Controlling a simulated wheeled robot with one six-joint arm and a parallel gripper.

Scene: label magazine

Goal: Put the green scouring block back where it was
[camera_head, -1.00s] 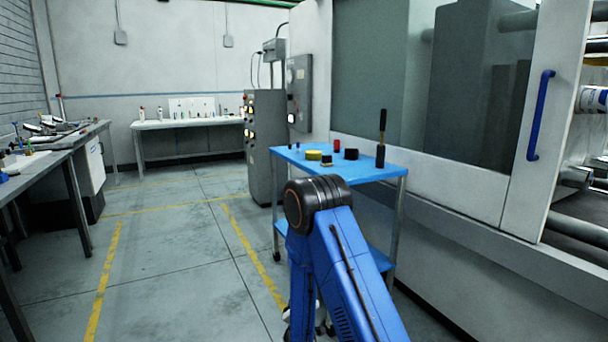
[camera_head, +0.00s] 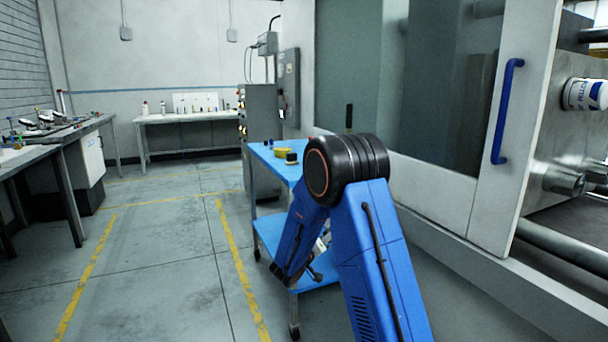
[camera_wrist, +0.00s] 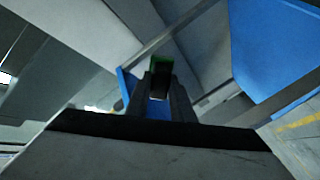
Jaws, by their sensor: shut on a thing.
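The green scouring block (camera_wrist: 161,62) shows in the wrist view as a dark piece with a green upper edge, between the fingertips. My gripper (camera_wrist: 160,88) is shut on it. A blue surface and grey beams lie beyond the fingers in that view. In the head view my blue arm covers much of the blue cart (camera_head: 266,229), and I cannot make out the block there. The spot where the block stood cannot be told from these frames.
A large machine with a blue door handle (camera_head: 506,111) stands at the right. The floor left of the cart is clear.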

